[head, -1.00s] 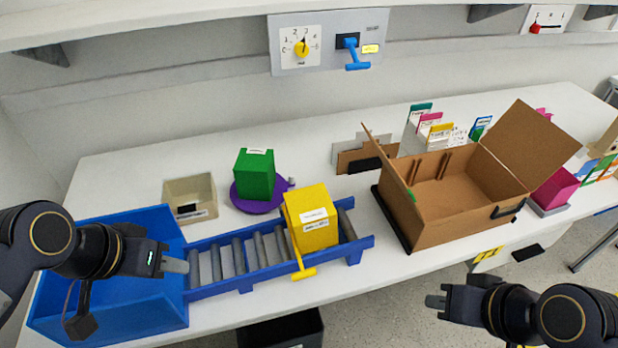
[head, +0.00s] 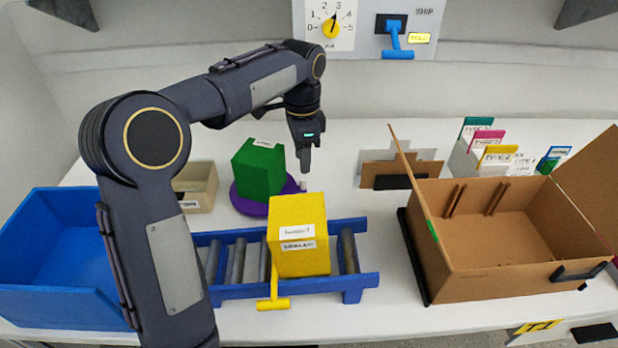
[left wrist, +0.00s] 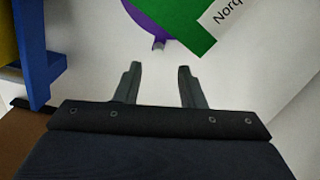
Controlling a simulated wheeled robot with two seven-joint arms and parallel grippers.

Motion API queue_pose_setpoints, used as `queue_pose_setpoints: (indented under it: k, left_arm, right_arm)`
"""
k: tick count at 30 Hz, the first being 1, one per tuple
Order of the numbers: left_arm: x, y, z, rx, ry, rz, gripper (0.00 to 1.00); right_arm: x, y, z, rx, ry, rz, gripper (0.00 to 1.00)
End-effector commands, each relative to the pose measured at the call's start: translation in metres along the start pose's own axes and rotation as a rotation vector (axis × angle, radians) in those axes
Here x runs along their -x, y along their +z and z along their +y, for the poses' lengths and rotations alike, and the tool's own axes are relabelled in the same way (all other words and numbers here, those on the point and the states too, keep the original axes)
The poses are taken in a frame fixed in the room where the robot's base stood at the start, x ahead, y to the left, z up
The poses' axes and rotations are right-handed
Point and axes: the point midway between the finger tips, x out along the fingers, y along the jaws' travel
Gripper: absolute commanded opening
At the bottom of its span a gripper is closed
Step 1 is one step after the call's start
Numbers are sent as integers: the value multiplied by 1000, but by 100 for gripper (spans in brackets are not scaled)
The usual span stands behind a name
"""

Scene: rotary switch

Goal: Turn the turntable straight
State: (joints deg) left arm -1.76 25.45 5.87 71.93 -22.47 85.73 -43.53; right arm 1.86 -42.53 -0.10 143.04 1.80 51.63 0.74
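The turntable is a round purple disc (head: 248,206) on the white table, with a small grey peg (head: 303,185) at its right edge. A green box (head: 258,172) with a white label stands on it, turned at an angle and hiding much of the disc. In the left wrist view the purple disc (left wrist: 146,14), the peg (left wrist: 158,44) and the green box (left wrist: 187,27) show ahead of the fingertips. My left gripper (head: 305,168) points down just above the peg, apart from it. Its fingers (left wrist: 158,72) are spread with nothing between them. My right gripper is out of view.
A yellow box (head: 302,261) sits on the blue roller conveyor (head: 340,284) in front of the turntable. A beige bin (head: 207,189) stands left, partly behind my arm. An open cardboard box (head: 490,271) is at right. A switch panel (head: 365,45) is on the wall.

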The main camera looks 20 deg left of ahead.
Motion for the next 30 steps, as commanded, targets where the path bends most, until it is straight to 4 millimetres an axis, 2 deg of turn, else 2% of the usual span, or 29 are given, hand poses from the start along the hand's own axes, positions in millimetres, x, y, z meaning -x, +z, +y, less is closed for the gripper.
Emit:
queue_pose_setpoints:
  k: [15,26,30]
  left_arm:
    - [-70,0,0,0,0,-1,36]
    - [-76,0,0,0,-1,0,36]
    - [-76,0,0,0,-1,0,20]
  right_arm:
    - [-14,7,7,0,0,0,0]
    - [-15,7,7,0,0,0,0]
    - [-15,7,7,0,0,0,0]
